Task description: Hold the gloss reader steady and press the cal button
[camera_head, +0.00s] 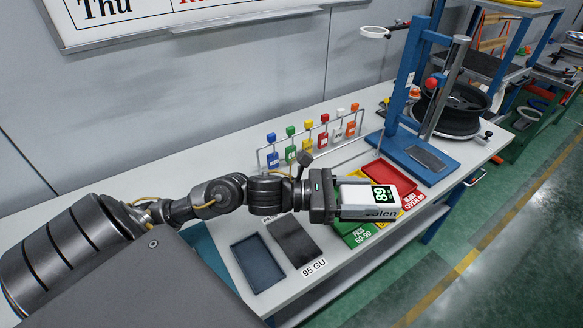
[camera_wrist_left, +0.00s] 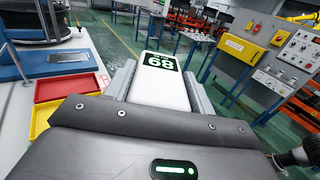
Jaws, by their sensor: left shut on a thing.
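The gloss reader is a white box with a dark display showing 89 in green (camera_head: 358,196). My left gripper (camera_head: 340,197) is shut on it and holds it above the front part of the bench. In the left wrist view the reader (camera_wrist_left: 160,92) sits between the two grey fingers, its display facing up. I cannot make out the cal button in either view.
On the bench lie a dark blue tray (camera_head: 257,264), a dark plate (camera_head: 294,240) by a "95 GU" label, a green tray (camera_head: 358,236) and a red tray (camera_head: 389,172).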

